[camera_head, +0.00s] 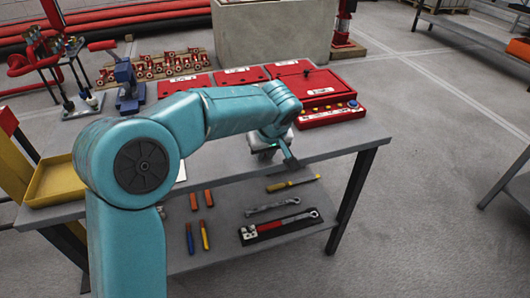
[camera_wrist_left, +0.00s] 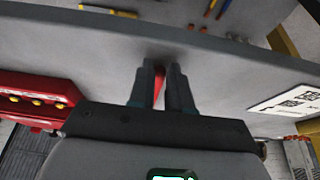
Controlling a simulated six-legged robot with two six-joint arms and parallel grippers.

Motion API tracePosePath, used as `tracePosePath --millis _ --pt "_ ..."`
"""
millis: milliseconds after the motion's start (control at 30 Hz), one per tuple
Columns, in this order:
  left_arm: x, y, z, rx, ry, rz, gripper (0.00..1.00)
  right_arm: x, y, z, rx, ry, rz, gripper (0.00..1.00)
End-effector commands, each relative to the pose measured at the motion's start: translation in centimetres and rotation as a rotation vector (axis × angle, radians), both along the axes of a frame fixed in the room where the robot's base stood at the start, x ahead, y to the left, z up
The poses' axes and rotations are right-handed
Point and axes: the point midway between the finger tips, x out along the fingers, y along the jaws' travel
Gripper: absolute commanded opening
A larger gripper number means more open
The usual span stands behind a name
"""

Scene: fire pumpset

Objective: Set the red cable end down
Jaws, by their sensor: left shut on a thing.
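My left gripper (camera_head: 288,158) is over the front part of the grey table top (camera_head: 345,137). In the left wrist view, its two fingers (camera_wrist_left: 160,72) are close together, with a narrow piece of the red cable end (camera_wrist_left: 159,84) between them. Most of the cable end is hidden by the fingers. In the head view I cannot make out the cable end behind my arm and gripper. I cannot tell whether it touches the table. My right gripper is not in view.
A red case (camera_head: 313,87) with a row of buttons stands right of my wrist. A blue device (camera_head: 128,86) and a yellow tray (camera_head: 56,182) are at the left. Tools, including a yellow screwdriver (camera_head: 292,183), lie on the lower shelf. The table's front right corner is clear.

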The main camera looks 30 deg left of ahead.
Motion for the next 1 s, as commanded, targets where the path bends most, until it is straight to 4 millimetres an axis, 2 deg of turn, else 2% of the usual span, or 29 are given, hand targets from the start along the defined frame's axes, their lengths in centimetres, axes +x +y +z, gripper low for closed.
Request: tracePosePath --millis 167,200,267,300,533,667,767,1000 --pt "0.0 0.0 -0.4 0.000 0.000 0.000 0.00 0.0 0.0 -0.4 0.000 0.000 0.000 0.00" --pt "0.0 0.0 -0.4 0.000 0.000 0.000 0.21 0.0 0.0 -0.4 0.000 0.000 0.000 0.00" --pt "0.0 0.0 -0.2 0.000 0.000 0.000 0.41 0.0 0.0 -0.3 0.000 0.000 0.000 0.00" --pt "0.0 0.0 -0.2 0.000 0.000 0.000 0.44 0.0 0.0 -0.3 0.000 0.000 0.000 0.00" --pt "0.0 0.0 -0.2 0.001 0.001 0.000 0.44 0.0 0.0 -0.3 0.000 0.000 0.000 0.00" --pt "-0.1 -0.1 0.5 0.000 -0.001 0.000 0.44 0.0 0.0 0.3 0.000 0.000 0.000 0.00" --pt "-0.4 -0.6 2.2 0.000 -0.003 -0.001 0.44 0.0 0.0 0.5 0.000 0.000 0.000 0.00" --pt "-1.9 -2.3 7.5 0.000 -0.003 -0.002 0.44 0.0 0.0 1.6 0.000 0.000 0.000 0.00"
